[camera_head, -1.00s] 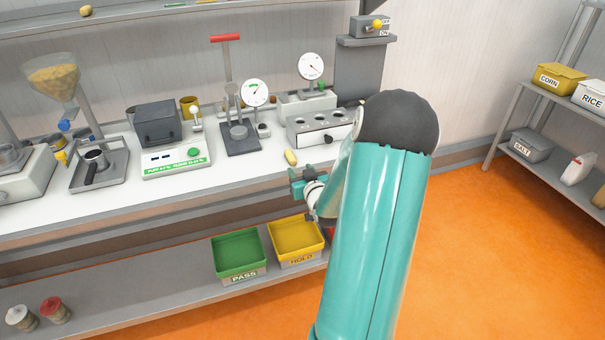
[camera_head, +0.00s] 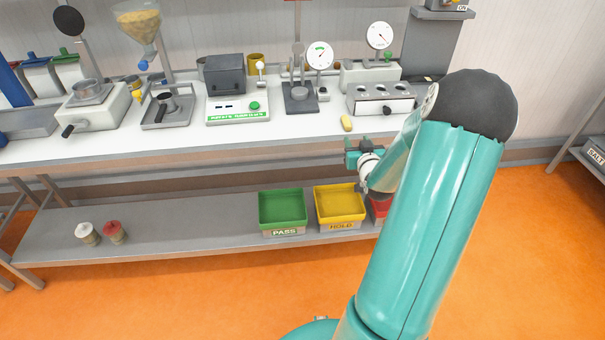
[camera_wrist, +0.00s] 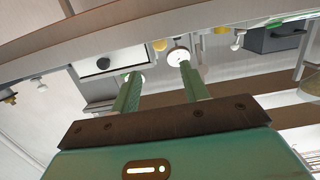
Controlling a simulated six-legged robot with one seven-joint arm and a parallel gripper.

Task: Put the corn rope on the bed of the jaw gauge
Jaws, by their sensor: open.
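The yellow corn rope (camera_head: 346,123) lies on the white bench near its front edge, in front of the drawer block. A small yellow shape (camera_wrist: 160,45) between the finger lines in the wrist view may be its end. Two dial gauges stand behind it: one on a dark base (camera_head: 300,97), one on a pale grey block (camera_head: 370,76). I cannot tell which is the jaw gauge. My gripper (camera_head: 352,154) is in front of the bench edge, a little below the rope and apart from it. In the wrist view its green fingers (camera_wrist: 158,72) are apart and empty.
A white drawer block (camera_head: 380,101) stands right of the rope. A scale (camera_head: 238,110) and dark box (camera_head: 224,74) stand left. Below, green (camera_head: 283,208) and yellow (camera_head: 340,205) trays sit on the lower shelf. The bench front left of the rope is clear.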

